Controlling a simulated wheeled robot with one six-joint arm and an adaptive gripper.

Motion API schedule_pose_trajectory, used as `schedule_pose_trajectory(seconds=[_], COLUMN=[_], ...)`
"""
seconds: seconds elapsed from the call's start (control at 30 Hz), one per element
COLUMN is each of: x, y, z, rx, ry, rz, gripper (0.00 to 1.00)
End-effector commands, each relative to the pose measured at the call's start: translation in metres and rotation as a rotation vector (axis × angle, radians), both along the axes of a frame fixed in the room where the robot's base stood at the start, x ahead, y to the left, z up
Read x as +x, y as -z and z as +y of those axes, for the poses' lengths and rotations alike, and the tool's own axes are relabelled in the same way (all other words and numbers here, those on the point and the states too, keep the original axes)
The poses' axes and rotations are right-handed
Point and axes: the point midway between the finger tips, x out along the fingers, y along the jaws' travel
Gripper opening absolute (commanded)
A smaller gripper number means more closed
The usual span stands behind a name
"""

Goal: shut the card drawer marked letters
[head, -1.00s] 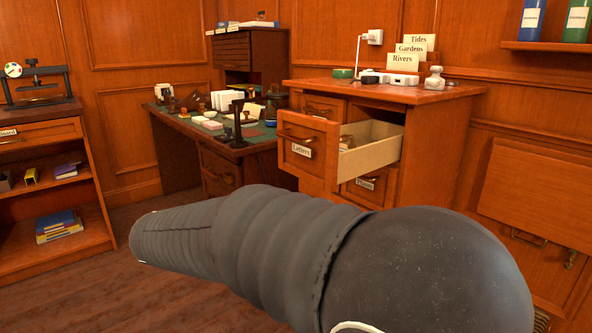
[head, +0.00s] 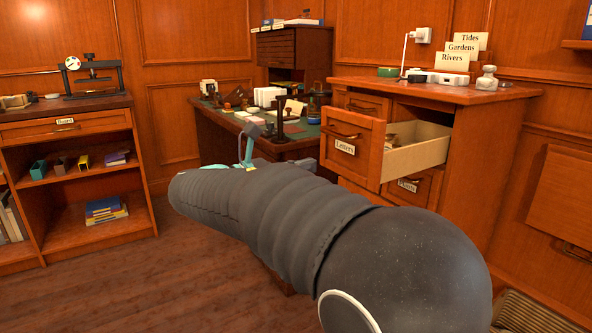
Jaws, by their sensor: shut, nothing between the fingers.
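The card drawer marked Letters (head: 354,150) stands pulled well out of the wooden cabinet (head: 478,125), at the right of centre in the head view. Its front has a brass handle (head: 342,133) and a white label, and its pale side wall shows. Something small lies inside it.
A drawer marked Plants (head: 408,185) sits below, closed. Card signs, a white box and a green dish (head: 388,72) stand on the cabinet. A cluttered desk (head: 228,128) is behind my arm. A shelf unit (head: 70,132) stands left; floor before it is clear.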

Motion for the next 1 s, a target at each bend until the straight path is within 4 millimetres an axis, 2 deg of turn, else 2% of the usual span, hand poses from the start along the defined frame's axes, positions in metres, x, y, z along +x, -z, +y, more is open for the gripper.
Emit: schedule_pose_trajectory(seconds=[0.03, 0.3, 0.5, 0.7, 1.0], x=[0.006, 0.035, 0.050, 0.056, 0.056], y=[0.001, 0.001, 0.001, 0.000, 0.000], z=[-0.010, -0.049, -0.069, -0.077, -0.077], rx=[0.000, 0.001, 0.002, 0.002, 0.001], ry=[0.004, 0.003, 0.002, 0.000, -0.001], rz=[0.000, -0.001, -0.001, -0.001, 0.000], gripper=[0.00, 0.00, 0.00, 0.00, 0.00])
